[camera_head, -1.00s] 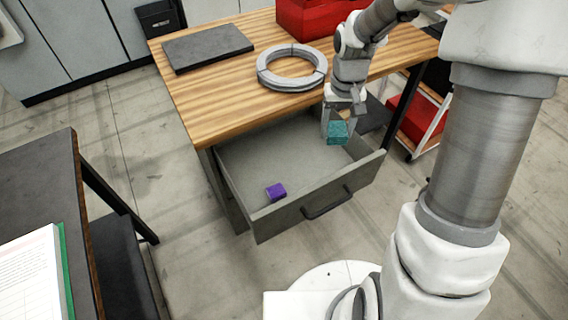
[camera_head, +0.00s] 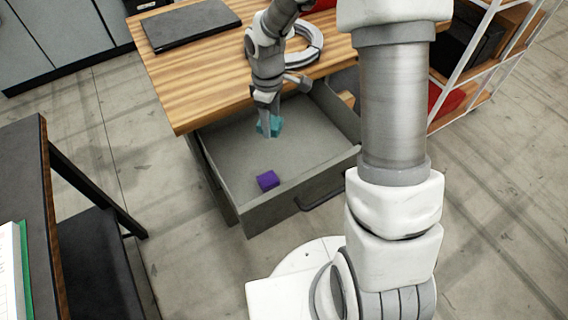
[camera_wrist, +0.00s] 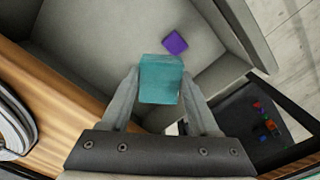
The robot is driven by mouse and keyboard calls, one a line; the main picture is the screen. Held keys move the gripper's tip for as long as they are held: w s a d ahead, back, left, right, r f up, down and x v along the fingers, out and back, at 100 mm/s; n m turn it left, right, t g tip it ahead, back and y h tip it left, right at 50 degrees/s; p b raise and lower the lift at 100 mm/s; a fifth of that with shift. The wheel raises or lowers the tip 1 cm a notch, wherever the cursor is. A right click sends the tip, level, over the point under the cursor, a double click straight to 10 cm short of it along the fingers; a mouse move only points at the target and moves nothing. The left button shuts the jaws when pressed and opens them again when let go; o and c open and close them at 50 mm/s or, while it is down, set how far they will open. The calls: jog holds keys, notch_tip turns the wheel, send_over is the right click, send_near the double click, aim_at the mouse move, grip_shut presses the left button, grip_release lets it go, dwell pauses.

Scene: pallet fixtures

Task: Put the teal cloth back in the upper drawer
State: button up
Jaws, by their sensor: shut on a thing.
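The teal cloth (camera_head: 275,125) shows as a small teal block. My gripper (camera_head: 268,122) is shut on it, over the inside of the open upper drawer (camera_head: 305,195). In the wrist view the teal cloth (camera_wrist: 160,78) sits between my two fingertips (camera_wrist: 160,88). The drawer floor (camera_wrist: 110,30) lies beyond it. I cannot tell whether the cloth touches the drawer floor. The drawer is pulled out under the wooden table (camera_head: 190,85).
A purple block (camera_head: 268,180) lies in the drawer near its front left. A grey ring (camera_head: 310,45) and a dark flat slab (camera_head: 190,24) lie on the table. A shelf rack (camera_head: 465,70) stands at the right. A dark table (camera_head: 22,160) stands at the left.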

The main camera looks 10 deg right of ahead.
jog(key=a+f+n+b, duration=0.5)
jog(key=f+n+b, duration=0.1)
jog(key=f+n, duration=0.45)
send_over(285, 155)
notch_tip(285, 155, down, 7)
jog(key=shift+f+b, duration=0.15)
jog(key=shift+b, duration=0.2)
jog(key=shift+f+b, duration=0.35)
jog(key=shift+f, duration=1.55)
jog(key=shift+f, duration=0.2)
jog(key=o, duration=1.2)
